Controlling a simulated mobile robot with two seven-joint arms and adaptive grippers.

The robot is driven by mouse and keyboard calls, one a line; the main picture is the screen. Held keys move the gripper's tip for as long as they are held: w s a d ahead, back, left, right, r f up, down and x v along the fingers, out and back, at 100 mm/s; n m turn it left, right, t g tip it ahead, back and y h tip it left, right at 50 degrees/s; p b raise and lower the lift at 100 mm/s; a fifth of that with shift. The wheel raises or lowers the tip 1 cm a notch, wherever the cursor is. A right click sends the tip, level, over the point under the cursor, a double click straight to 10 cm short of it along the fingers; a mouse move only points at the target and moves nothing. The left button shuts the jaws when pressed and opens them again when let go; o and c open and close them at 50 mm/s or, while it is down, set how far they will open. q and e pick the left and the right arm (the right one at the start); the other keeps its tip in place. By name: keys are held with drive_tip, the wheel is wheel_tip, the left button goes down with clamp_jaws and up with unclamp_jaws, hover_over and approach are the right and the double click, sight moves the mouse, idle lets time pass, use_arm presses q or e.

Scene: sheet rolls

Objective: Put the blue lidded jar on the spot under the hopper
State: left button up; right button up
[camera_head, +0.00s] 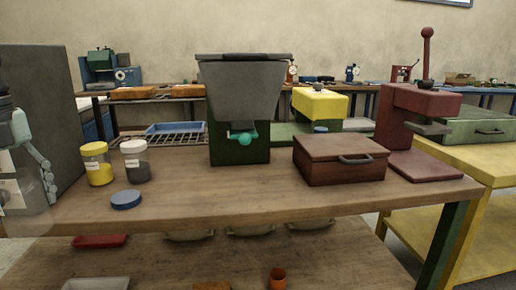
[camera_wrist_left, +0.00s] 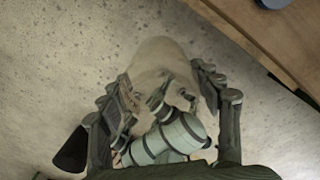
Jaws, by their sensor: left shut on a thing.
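My left gripper (camera_head: 42,190) is at the left edge of the head view, beside the table's left end. In the left wrist view its fingers (camera_wrist_left: 165,98) are closed around a pale, rounded, see-through thing (camera_wrist_left: 163,55), which looks like the body of a clear jar. It is hard to make out against the floor. A flat blue lid (camera_head: 126,199) lies alone on the table, near the front left. The grey hopper (camera_head: 240,85) stands on a dark green base at the table's middle, with a green knob (camera_head: 246,139). My right gripper is not in view.
A yellow-lidded jar (camera_head: 97,163) and a white-lidded jar (camera_head: 134,160) stand behind the blue lid. A brown box (camera_head: 340,159) and a red press (camera_head: 415,105) stand right of the hopper. The wooden table top (camera_head: 225,190) is clear in front of the hopper.

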sight(5, 226)
use_arm(q)
drive_tip(key=s+a+f+m, duration=0.1)
drive_tip(key=a+f+m, duration=0.1)
drive_tip(key=f+m, duration=0.1)
drive_tip(key=s+f+m, duration=0.1)
drive_tip(key=shift+s+a+f, duration=0.15)
drive_tip(key=shift+s+a, duration=0.15)
drive_tip(key=shift+a, duration=0.1)
drive_tip(key=d+f+m, duration=0.5)
drive_tip(key=f+m, duration=0.7)
drive_tip(key=m, duration=0.3)
drive_tip(key=w+d+f+m, duration=0.1)
drive_tip(key=w+d+m, duration=0.2)
drive_tip(key=d+m, duration=0.9)
drive_tip(key=w+d+f+m, duration=0.1)
drive_tip(key=w+d+m, duration=0.2)
drive_tip(key=d+m, duration=0.9)
drive_tip(key=shift+w+d+f+m, duration=0.25)
drive_tip(key=shift+d+m, duration=0.05)
drive_tip(key=shift+m, duration=1.9)
